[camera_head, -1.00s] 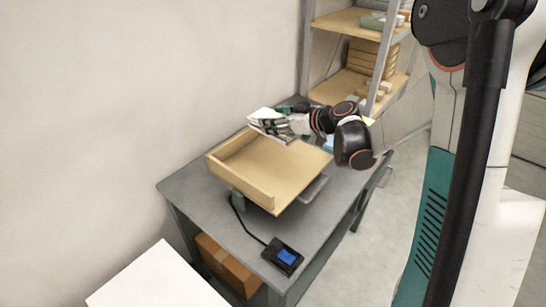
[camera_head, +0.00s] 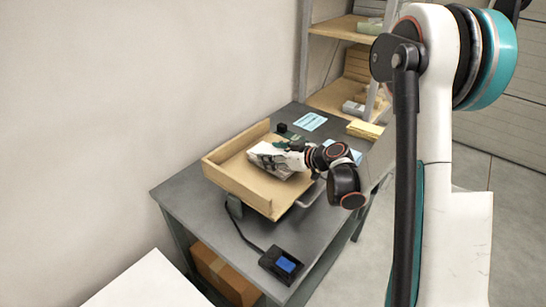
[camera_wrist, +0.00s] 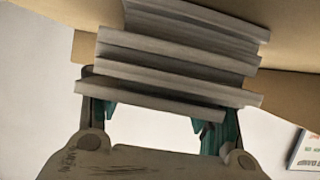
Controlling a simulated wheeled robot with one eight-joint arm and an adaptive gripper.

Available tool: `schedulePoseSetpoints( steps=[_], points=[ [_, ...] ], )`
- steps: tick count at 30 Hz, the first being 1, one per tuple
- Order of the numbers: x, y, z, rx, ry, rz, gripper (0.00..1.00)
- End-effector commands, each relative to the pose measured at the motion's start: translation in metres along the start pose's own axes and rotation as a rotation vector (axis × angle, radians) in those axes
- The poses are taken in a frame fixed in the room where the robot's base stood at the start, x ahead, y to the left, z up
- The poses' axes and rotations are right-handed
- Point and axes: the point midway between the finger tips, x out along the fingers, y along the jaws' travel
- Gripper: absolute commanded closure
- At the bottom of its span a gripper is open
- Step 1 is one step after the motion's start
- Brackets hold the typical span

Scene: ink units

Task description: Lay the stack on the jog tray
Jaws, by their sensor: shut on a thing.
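The jog tray (camera_head: 236,186) is a light wooden, open-sided tray tilted on a stand on the grey table. The stack (camera_head: 268,158) of pale sheets is at the tray's upper right part, low over its floor. I cannot tell if it touches the floor. My gripper (camera_head: 285,158) is shut on the stack from its right side. In the wrist view the stack (camera_wrist: 180,62) shows as several uneven grey layers, fanned out of line, between my gripper's teal-tipped fingers (camera_wrist: 155,115). Part of the tray shows behind it.
Blue sheets (camera_head: 311,121) and a yellow pad (camera_head: 365,130) lie toward the back. Shelves (camera_head: 340,98) stand behind. A white surface (camera_head: 155,283) is at the lower left.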

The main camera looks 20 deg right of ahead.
Motion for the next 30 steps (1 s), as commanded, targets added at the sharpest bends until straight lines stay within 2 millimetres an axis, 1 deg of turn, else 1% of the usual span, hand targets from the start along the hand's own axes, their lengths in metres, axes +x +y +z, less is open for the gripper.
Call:
schedulePoseSetpoints(
  steps=[4, 8, 9, 11, 21, 25, 29, 30],
  points=[
    [-0.001, 0.000, -0.001, 0.000, 0.001, 0.000, 0.79],
    [0.001, 0.000, 0.003, 0.000, 0.001, 0.000, 0.79],
    [0.001, 0.000, 0.002, 0.000, 0.000, 0.000, 0.35],
    [0.001, 0.000, 0.002, 0.000, 0.000, 0.000, 0.22],
    [0.001, 0.000, 0.001, 0.000, 0.000, 0.000, 0.22],
    [-0.002, 0.000, -0.003, 0.000, 0.000, 0.000, 0.22],
    [-0.022, 0.001, -0.003, 0.002, 0.000, 0.003, 0.22],
    [-0.030, 0.001, -0.003, 0.001, 0.000, 0.003, 0.22]
  ],
)
